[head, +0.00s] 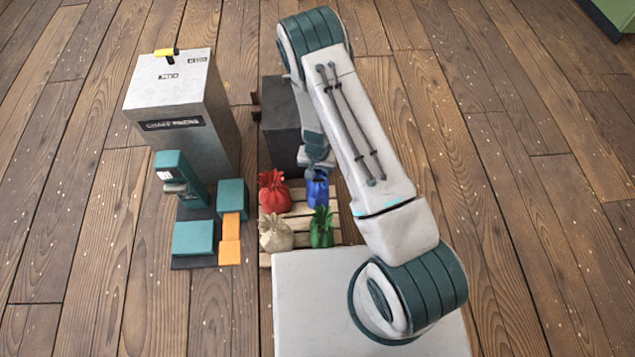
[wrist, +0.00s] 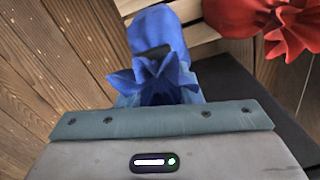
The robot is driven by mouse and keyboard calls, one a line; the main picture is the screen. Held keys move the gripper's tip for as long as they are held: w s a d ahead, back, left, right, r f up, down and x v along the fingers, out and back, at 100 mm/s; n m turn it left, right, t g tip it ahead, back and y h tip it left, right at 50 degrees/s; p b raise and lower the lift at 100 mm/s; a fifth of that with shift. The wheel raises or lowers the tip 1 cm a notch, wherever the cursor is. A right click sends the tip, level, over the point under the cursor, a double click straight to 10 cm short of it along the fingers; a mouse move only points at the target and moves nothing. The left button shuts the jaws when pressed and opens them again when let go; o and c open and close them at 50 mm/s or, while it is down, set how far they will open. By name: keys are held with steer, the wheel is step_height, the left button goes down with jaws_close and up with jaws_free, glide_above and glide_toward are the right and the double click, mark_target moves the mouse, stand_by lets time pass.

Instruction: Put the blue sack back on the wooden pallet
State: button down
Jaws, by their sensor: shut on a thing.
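The blue sack (head: 317,190) is at the back right of the wooden pallet (head: 297,225) in the head view. My gripper (head: 318,168) is above it, shut on its gathered neck. In the wrist view the blue sack (wrist: 157,28) hangs out beyond my gripper (wrist: 160,88), its ruffled top between the fingers. The pallet's pale slats (wrist: 200,38) show beside and behind it. I cannot tell whether the sack's bottom touches the slats.
A red sack (head: 274,190), a beige sack (head: 276,235) and a green sack (head: 321,228) stand on the pallet. A dark box (head: 280,125) is behind it. A teal machine with an orange part (head: 230,240) and a grey cabinet (head: 180,105) stand left.

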mark_target(318, 184)
steer(key=shift+f+b, duration=0.7)
steer(key=shift+f, duration=1.55)
steer(key=shift+f, duration=0.2)
steer(key=c, duration=1)
jaws_free()
steer(key=shift+c, duration=0.2)
steer(key=shift+r, duration=0.15)
